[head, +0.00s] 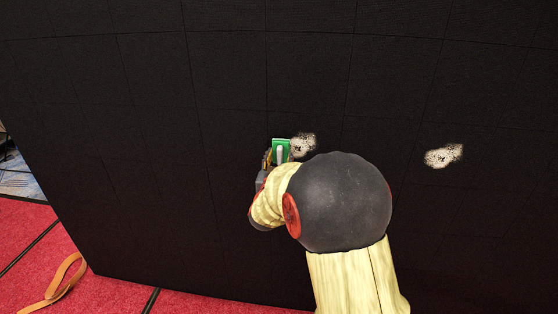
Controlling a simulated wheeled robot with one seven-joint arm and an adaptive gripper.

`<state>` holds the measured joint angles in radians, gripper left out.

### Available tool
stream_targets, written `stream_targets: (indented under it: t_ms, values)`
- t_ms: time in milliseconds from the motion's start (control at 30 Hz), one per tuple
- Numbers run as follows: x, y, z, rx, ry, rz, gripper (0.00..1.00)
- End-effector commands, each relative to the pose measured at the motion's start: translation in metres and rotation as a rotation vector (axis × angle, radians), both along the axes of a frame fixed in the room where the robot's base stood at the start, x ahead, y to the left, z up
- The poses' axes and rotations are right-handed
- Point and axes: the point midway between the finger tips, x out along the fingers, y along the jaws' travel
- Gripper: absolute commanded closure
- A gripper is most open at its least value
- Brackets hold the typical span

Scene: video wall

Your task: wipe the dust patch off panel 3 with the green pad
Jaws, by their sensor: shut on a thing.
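The green pad (275,152) has a pale handle on its near side and stands upright close to the black video wall (120,140). My gripper (268,160) is shut on the pad, partly hidden behind my arm. A pale, speckled dust patch (304,145) is on the wall just right of the pad. A second dust patch (444,156) is on the wall farther right. I cannot tell whether the pad touches the wall. No panel numbers show, so I cannot tell which panel is panel 3.
The wall fills most of the view, with faint panel seams. Red carpet (40,240) with dark lines lies at the lower left. A curved orange-tan strap (62,280) lies on it. My arm covers the lower middle of the view. The wall face left of the pad is clear.

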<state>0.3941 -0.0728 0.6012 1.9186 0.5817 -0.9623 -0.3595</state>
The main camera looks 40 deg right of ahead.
Motion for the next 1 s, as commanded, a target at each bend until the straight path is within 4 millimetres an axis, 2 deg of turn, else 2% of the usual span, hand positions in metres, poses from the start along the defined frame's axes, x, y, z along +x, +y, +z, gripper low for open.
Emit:
stream_targets:
  t_ms: [1000]
  values:
    - [0.0068,-0.0081,0.0004,-0.001,-0.001,0.0,0.78]
